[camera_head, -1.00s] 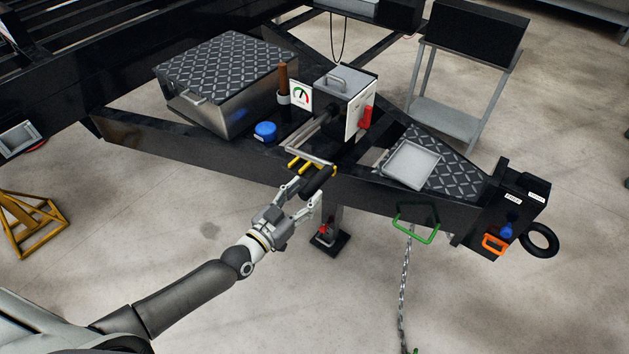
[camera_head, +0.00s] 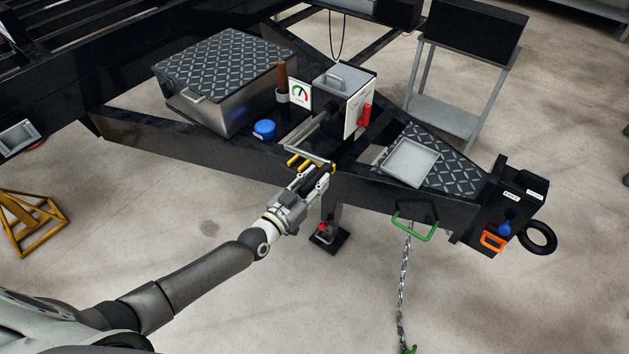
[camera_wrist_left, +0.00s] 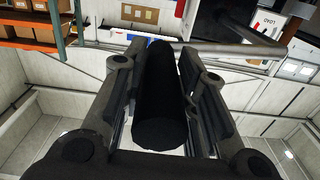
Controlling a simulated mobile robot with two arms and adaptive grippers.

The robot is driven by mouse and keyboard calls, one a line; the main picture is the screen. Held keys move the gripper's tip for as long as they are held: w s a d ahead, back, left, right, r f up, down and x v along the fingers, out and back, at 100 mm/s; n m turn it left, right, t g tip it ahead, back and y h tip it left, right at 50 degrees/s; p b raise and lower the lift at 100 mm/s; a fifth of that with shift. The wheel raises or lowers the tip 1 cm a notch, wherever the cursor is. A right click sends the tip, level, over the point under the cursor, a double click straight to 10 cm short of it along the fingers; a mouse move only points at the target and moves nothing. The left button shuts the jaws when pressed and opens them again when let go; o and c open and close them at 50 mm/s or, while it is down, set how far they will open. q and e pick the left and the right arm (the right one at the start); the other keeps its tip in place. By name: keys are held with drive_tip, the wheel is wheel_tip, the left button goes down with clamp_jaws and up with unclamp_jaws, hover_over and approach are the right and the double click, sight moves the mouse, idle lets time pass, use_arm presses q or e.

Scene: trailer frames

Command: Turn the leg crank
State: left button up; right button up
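The leg crank (camera_head: 303,132) is a grey metal arm on the trailer's front frame, ending in a black cylindrical grip. My left gripper (camera_head: 319,176) is at that grip, in front of the frame beam, with its fingers close along both sides. In the left wrist view the black grip (camera_wrist_left: 159,98) lies lengthwise between the two finger pads, and the fingers look shut on it. In the head view the gripper hides most of the grip. The support leg (camera_head: 331,222) stands below the beam, with its foot near the floor. My right gripper is not in view.
Yellow bars (camera_head: 296,161) stick out beside the crank. A grey box with a red lever (camera_head: 364,115), a blue cap (camera_head: 264,129) and a gauge (camera_head: 300,93) are behind it. A green handle (camera_head: 415,230) and chain (camera_head: 403,285) hang to the right. Floor in front is clear.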

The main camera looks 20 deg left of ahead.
use_arm(q)
clamp_jaws()
drive_tip(key=shift+f, duration=0.1)
